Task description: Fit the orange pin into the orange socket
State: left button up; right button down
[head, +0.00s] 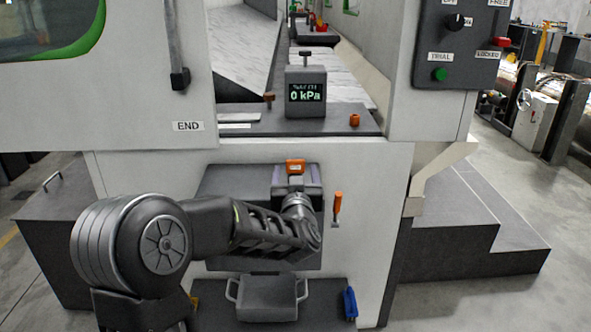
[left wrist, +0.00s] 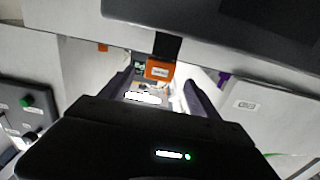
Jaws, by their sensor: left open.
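An orange labelled block (head: 295,166) shows at the top of a dark grey fixture (head: 235,182) on the machine front. In the left wrist view the orange block (left wrist: 160,69) lies between and beyond the fingers. An orange piece with a thin dark tip (head: 337,207) hangs on the white wall just right of the fixture. I cannot tell for sure which is the pin and which the socket. In the left wrist view the left gripper (left wrist: 160,84) is open. My right gripper is out of view.
Below are a grey handled bin (head: 267,297) and a blue tool (head: 349,304). A control panel (head: 461,42) is upper right.

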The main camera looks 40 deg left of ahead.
aim_at(296, 167)
pick_arm(q)
jog(key=shift+x, duration=2.6)
jog(key=c, duration=1.5)
